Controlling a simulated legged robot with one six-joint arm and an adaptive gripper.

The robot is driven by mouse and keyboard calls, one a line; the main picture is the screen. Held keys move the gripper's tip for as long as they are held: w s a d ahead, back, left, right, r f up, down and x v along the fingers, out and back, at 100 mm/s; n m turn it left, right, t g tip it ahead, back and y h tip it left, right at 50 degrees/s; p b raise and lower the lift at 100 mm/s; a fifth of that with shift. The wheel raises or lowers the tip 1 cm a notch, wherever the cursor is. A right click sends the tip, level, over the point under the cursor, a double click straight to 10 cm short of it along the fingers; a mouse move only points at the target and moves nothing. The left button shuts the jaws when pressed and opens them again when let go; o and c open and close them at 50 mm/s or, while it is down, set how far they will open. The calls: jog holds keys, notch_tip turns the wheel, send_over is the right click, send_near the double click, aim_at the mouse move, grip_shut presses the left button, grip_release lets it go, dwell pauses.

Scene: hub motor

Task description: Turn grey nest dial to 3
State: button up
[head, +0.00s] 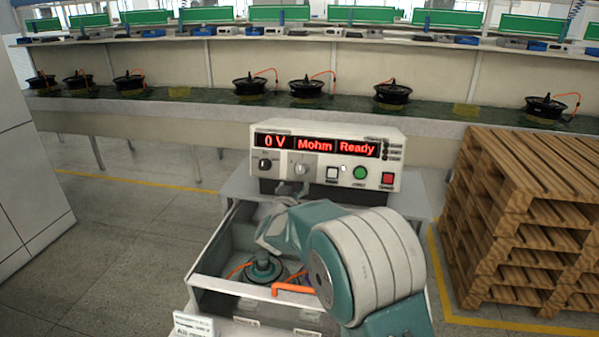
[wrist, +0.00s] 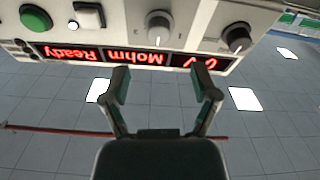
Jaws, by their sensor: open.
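A white tester (head: 325,158) with a red display reading "0 V", "Mohm" and "Ready" stands on a cabinet. The grey dial (head: 302,168) is on a grey panel patch under "Mohm"; it also shows upside down in the wrist view (wrist: 158,28). A darker dial (head: 265,164) is to its left, and it shows at the right in the wrist view (wrist: 238,39). My gripper (wrist: 162,84) is open and empty, its fingers apart below the grey dial in the wrist picture and not touching it. The dial's setting is too small to read.
A white button (head: 332,173), green button (head: 360,173) and red button (head: 387,179) sit right of the dials. An open drawer (head: 215,255) below holds a motor part with orange cable. Wooden pallets (head: 530,215) stand at the right. Floor at the left is clear.

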aim_at(300, 171)
jog(key=w, duration=0.2)
jog(key=w+d, duration=0.1)
jog(key=w, duration=0.5)
jog(key=shift+w+d, duration=0.2)
jog(key=shift+d, duration=0.1)
jog(key=shift+c, duration=0.4)
grip_shut()
